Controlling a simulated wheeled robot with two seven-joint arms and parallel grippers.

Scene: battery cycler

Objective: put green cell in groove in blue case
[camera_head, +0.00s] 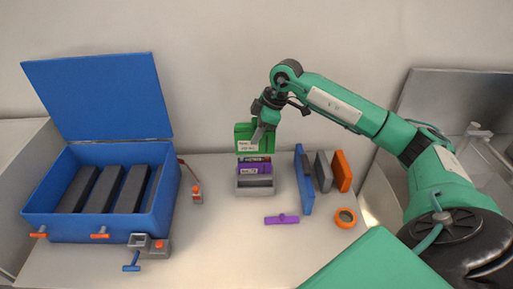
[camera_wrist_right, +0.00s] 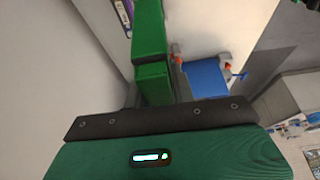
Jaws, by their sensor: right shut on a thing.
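My right gripper (camera_head: 261,130) is shut on the green cell (camera_head: 243,133), a flat block with a white label. It holds the cell upright at the back of the table, directly behind and above a purple cell in a grey holder. In the right wrist view the green cell (camera_wrist_right: 150,45) extends away from the gripper. The blue case (camera_head: 100,226) stands open at the left, with dark upright blocks and gaps between them inside. Part of the case also shows in the right wrist view (camera_wrist_right: 207,80). My left gripper is out of view.
The grey holder (camera_head: 255,187) carries the purple cell (camera_head: 254,166). The case's raised blue lid (camera_head: 100,97) stands behind it. A blue panel (camera_head: 304,180), a grey plate (camera_head: 322,172) and an orange plate (camera_head: 342,171) stand right of the holder. A purple tool (camera_head: 281,219) lies in front.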

